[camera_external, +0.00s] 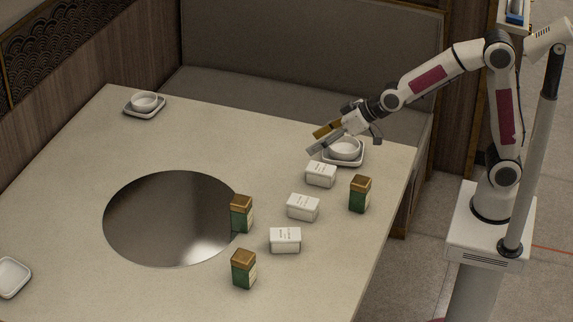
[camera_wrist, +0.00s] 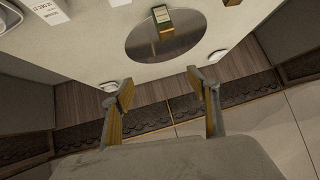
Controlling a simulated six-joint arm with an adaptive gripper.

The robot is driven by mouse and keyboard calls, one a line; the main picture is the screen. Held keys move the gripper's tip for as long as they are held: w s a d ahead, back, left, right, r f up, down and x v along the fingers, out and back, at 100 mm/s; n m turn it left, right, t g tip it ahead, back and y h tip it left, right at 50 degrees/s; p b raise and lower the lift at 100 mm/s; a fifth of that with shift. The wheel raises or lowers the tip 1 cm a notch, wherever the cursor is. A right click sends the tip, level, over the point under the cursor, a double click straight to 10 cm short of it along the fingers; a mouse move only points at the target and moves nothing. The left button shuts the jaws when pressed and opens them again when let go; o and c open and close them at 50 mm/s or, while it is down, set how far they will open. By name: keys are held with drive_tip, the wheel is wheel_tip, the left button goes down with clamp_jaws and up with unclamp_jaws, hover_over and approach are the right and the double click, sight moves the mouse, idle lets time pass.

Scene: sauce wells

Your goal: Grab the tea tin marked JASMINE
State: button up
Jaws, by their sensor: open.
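Three green tins with gold lids stand on the table in the external view: one at the mirror disc's right edge (camera_external: 241,215), one at the front (camera_external: 243,270), one to the right (camera_external: 360,195). Their labels are too small to read, so I cannot tell which is JASMINE. One green tin (camera_wrist: 162,20) shows at the top of the wrist view, beside the disc; its label is unreadable too. My gripper (camera_external: 315,140) is open and empty, above the table's far right part, apart from every tin. Its two fingers also show in the wrist view (camera_wrist: 159,84).
Three white boxes with dark print (camera_external: 320,174) (camera_external: 303,207) (camera_external: 285,240) stand among the tins. A white bowl on a saucer (camera_external: 344,149) is close to my gripper. Another bowl (camera_external: 144,102) is far left. The mirror disc (camera_external: 170,222) is mostly clear. A bench (camera_external: 300,90) backs the table.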

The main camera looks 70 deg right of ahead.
drive_tip(key=w+a+f+t, duration=0.2)
drive_tip(key=w+a+f, duration=0.3)
drive_tip(key=w+f, duration=0.45)
drive_tip(key=t+h, duration=0.2)
approach(246, 201)
drive_tip(key=x, duration=0.4)
drive_tip(key=shift+w+a+r, duration=0.1)
drive_tip(key=shift+r, duration=0.05)
drive_tip(key=shift+x, duration=1.3)
drive_tip(key=shift+x, duration=2.6)
